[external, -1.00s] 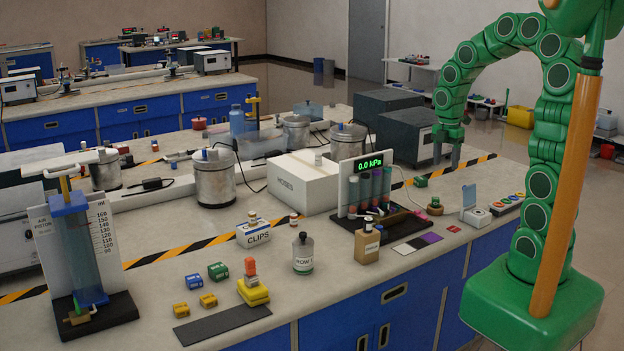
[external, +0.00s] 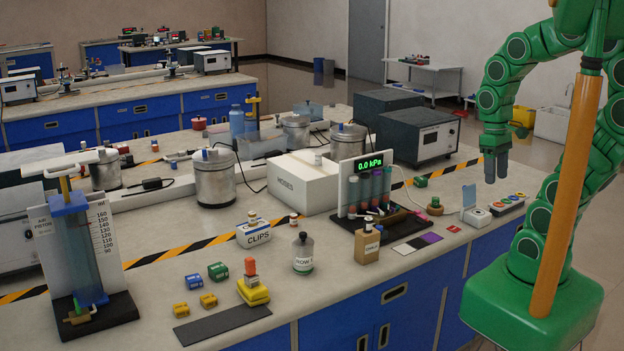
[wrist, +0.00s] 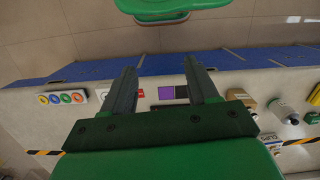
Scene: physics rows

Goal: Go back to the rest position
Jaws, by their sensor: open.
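My gripper (external: 496,168) hangs from my green arm at the right of the external view, above the right end of the bench (external: 330,305), with its fingers pointing down. In the wrist view my gripper (wrist: 163,85) shows two dark fingers spread apart with nothing between them. Beyond and below the fingers lie the bench's top and blue front. My green base (external: 530,300) stands at the bench's front right.
Below my gripper are a small box with a blue lid (external: 470,205) and a strip of coloured rings (external: 508,203).

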